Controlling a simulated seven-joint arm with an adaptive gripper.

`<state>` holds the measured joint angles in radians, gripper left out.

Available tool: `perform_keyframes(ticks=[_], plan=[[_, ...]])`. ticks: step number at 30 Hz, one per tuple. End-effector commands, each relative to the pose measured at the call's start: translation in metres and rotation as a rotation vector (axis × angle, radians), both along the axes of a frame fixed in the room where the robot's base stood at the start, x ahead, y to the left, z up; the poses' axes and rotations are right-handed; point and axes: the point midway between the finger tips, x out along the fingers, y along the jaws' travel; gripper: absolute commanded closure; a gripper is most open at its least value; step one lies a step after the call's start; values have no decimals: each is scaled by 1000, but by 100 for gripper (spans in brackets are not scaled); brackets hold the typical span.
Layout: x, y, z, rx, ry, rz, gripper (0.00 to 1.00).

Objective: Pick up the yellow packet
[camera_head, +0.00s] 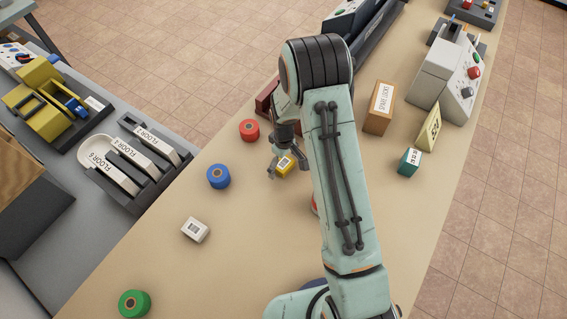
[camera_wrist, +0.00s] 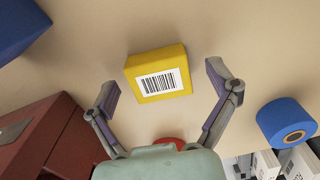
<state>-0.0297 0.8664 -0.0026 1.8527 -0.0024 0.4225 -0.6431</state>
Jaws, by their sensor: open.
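The yellow packet (camera_head: 285,166) lies on the tan table, partly behind my gripper in the head view. In the wrist view the yellow packet (camera_wrist: 160,72) shows whole, with a white barcode label on its face. My gripper (camera_head: 284,160) is over the packet, pointing down. In the wrist view my gripper (camera_wrist: 160,82) is open, with one finger to the left and one to the right of the packet. Both fingers look apart from it, and nothing is held.
A red roll (camera_head: 249,130), a blue roll (camera_head: 218,176) and a white packet (camera_head: 195,229) lie to the left. A dark red box (camera_head: 265,101) stands close behind my gripper. A brown box (camera_head: 379,107) and a teal packet (camera_head: 410,161) are right of my arm.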

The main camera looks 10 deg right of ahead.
Motion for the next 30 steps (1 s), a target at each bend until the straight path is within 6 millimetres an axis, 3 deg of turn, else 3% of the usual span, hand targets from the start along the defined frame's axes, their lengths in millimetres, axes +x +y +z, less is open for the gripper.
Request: perform_keyframes(ticks=[5, 11, 23, 26, 30], plan=[[0, 0, 0, 0, 0, 0, 16], [0, 0, 0, 0, 0, 0, 79], [0, 0, 3, -1, -1, 0, 81], [1, 0, 11, 0, -1, 0, 81], [-1, 0, 36, 0, -4, 0, 81]])
